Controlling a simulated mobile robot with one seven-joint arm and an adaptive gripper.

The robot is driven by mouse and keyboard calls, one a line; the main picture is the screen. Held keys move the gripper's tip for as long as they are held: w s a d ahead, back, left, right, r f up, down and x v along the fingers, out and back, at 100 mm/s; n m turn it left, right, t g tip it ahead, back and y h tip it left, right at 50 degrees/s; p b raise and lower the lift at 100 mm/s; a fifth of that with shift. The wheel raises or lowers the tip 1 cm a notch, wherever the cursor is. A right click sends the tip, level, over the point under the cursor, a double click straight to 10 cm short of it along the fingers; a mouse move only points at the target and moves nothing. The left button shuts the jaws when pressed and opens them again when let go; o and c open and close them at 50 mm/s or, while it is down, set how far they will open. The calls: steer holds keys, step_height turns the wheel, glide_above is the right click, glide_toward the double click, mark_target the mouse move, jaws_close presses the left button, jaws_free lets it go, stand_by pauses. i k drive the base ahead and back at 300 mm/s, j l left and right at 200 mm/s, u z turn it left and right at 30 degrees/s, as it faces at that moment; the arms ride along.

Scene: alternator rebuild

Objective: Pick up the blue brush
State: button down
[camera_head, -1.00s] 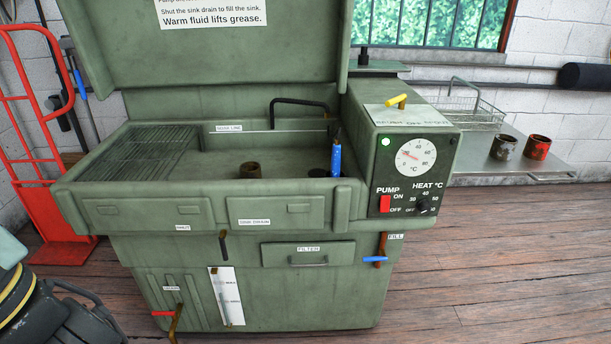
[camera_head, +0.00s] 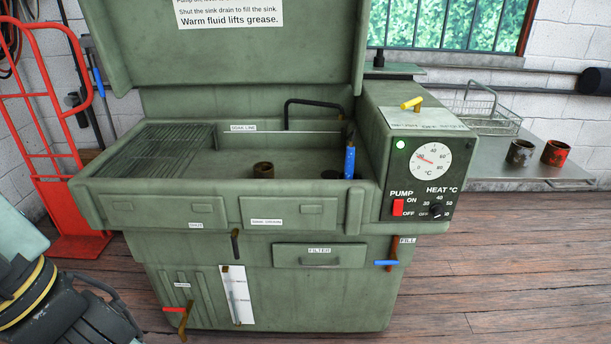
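The blue brush (camera_head: 350,161) stands upright at the right end of the sink of the green parts washer (camera_head: 230,262). Its blue handle rises above the front rim, with a dark part at the top. Its lower end is hidden behind the rim.
A black bent spout (camera_head: 318,102) arches behind. The control box (camera_head: 415,160) stands close on the right. A red hand truck (camera_head: 50,130) is at left. Wooden floor (camera_head: 500,270) is clear at right.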

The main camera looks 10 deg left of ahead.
mark_target(349, 167)
steer(key=i+l+u, duration=0.25)
steer(key=u, duration=0.15)
steer(key=i+l+u, duration=0.15)
steer(key=l+u, duration=0.25)
